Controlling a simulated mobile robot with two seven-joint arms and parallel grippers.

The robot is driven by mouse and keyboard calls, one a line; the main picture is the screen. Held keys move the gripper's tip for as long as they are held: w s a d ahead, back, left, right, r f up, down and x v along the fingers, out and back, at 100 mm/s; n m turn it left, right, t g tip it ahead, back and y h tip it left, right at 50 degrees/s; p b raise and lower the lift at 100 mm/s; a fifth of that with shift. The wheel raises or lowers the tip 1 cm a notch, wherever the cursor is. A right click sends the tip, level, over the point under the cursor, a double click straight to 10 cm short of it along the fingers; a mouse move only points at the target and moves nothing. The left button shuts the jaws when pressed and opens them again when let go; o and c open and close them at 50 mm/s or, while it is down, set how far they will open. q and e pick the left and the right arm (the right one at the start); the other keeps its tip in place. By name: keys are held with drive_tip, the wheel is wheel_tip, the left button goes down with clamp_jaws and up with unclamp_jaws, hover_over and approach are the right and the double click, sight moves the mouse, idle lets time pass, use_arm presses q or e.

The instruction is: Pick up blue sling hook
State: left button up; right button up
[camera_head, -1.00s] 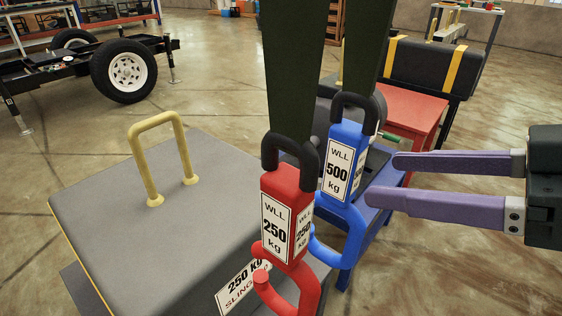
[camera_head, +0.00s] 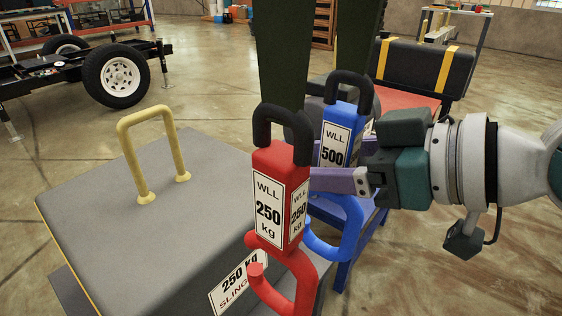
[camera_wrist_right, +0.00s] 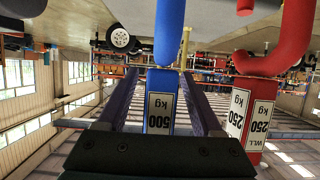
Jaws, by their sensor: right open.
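The blue sling hook (camera_head: 336,143), labelled WLL 500 kg, hangs upright from a dark green strap, behind and right of the red hook. My right gripper (camera_head: 318,181) comes in from the right with its purple fingers level with the lower part of the blue block. In the right wrist view, which looks upside down, the blue hook (camera_wrist_right: 161,105) lies between the two spread fingers (camera_wrist_right: 161,78). Gaps show beside the block, and I cannot tell whether either finger touches it. In the head view the fingertips are partly hidden behind the red hook. My left gripper is not in view.
The red 250 kg hook (camera_head: 280,195) hangs close beside the blue one, and also shows in the wrist view (camera_wrist_right: 250,115). A grey box (camera_head: 95,215) with a yellow handle (camera_head: 150,150) stands at left. A black case with yellow straps (camera_head: 428,68) stands behind.

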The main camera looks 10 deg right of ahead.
drive_tip(key=shift+c, duration=0.3)
clamp_jaws()
idle(0.3)
drive_tip(key=shift+r, duration=0.2)
